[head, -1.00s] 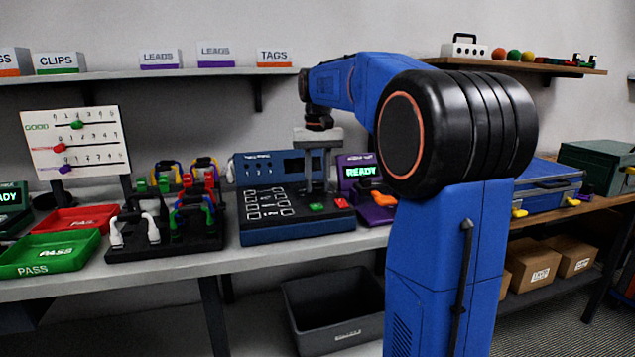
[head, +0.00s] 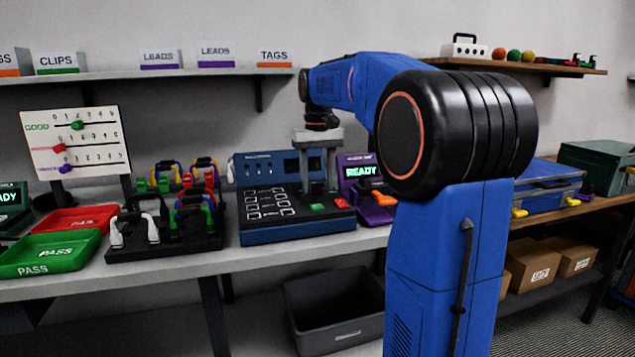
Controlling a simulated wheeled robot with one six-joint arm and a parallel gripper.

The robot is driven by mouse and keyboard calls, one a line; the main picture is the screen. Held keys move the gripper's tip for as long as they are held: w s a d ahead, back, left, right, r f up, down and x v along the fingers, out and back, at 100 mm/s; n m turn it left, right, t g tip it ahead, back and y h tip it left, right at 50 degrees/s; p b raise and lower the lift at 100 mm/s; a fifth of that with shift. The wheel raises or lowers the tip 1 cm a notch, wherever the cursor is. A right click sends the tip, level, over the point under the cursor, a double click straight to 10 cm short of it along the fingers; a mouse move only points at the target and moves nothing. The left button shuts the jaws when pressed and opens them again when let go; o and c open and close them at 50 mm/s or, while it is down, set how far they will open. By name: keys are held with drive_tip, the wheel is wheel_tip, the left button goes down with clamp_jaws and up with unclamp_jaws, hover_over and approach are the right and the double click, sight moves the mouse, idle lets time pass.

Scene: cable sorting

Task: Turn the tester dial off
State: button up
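The tester (head: 265,230) is a blue and black unit at the middle of the bench. It has a sloped panel with white outlined marks, a green button (head: 317,207), a red button (head: 340,202) and an upright blue back panel (head: 265,165) with small controls. My gripper (head: 319,188) points down over the right part of the tester, in front of its back panel. Its two grey fingers stand apart with a gap between them, and I see nothing held. I cannot make out the dial clearly; the fingers cover part of the tester.
A purple unit reading READY (head: 361,171) stands close right of the tester. A black rack with coloured leads (head: 185,240) is to the left, with green (head: 45,255) and red trays (head: 75,219) beyond. A shelf (head: 150,75) runs above.

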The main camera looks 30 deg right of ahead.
sight(318, 183)
wheel_tip(318, 183, up, 18)
drive_tip(key=shift+f, duration=0.25)
idle(0.6)
idle(0.4)
drive_tip(key=s+a+f+n+t, duration=0.1)
drive_tip(key=s+a+f, duration=0.4)
drive_tip(key=s+f, duration=0.5)
drive_tip(key=s+a+f+n+t, duration=0.1)
drive_tip(key=s+a+f, duration=0.4)
drive_tip(key=s+f, duration=0.5)
drive_tip(key=s+a+f+n+t, duration=0.1)
drive_tip(key=s+a+f+t, duration=0.1)
drive_tip(key=s+a+f, duration=0.4)
drive_tip(key=s+f, duration=0.4)
drive_tip(key=f, duration=0.6)
drive_tip(key=shift+s+f+t, duration=0.2)
drive_tip(key=shift+t, duration=0.2)
